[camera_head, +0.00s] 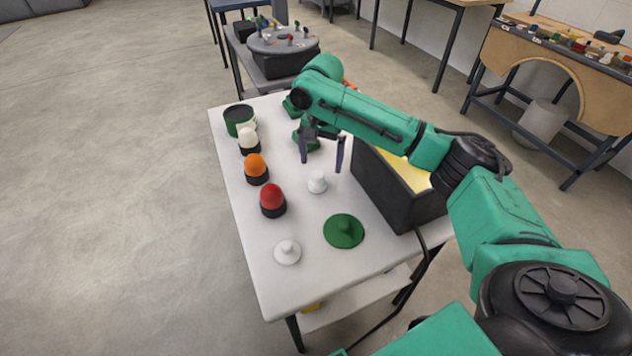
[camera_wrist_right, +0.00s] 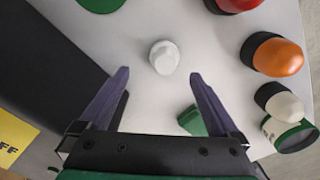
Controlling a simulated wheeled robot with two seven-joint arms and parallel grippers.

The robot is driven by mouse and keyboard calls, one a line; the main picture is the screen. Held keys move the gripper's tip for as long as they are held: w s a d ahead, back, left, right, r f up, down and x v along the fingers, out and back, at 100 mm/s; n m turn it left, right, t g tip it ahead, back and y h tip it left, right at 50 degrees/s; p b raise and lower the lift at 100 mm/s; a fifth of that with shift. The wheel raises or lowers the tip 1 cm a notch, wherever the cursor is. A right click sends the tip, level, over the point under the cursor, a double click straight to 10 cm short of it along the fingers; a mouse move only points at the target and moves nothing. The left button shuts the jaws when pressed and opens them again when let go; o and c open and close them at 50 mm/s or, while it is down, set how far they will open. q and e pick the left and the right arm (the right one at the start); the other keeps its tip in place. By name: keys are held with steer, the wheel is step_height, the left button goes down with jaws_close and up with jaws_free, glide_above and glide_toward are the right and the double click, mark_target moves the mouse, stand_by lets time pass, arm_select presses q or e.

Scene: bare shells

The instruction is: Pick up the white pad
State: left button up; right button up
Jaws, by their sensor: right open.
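A white flat round pad with a small knob (camera_head: 287,252) lies near the front left of the white table. A second, smaller white knobbed piece (camera_head: 317,183) stands nearer the table's middle; it also shows in the right wrist view (camera_wrist_right: 164,57), just beyond and between the fingertips. My right gripper (camera_head: 321,166) is open and empty above the table, close to this smaller piece, with its dark fingers pointing down; it shows also in the wrist view (camera_wrist_right: 160,73). I see no contact between fingers and piece. My left gripper is not in view.
Red (camera_head: 271,197), orange (camera_head: 256,166) and cream (camera_head: 248,138) domes on black bases and a green-black cup (camera_head: 239,121) line the left edge. A dark bin (camera_head: 385,187) stands right.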

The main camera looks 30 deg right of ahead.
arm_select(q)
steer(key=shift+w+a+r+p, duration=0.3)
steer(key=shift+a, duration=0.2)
arm_select(e)
steer(key=f, duration=0.6)
steer(key=shift+w+a+f, duration=0.15)
steer(key=shift+a+f, duration=0.15)
steer(key=shift+f, duration=0.05)
steer(key=c, duration=1.4)
steer(key=shift+c, duration=0.2)
step_height(320, 180, up, 14)
step_height(320, 180, up, 6)
steer(key=p, duration=0.1)
glide_above(318, 173)
steer(key=shift+r, duration=0.1)
steer(key=o, duration=0.6)
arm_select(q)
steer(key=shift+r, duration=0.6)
arm_select(e)
steer(key=c, duration=0.4)
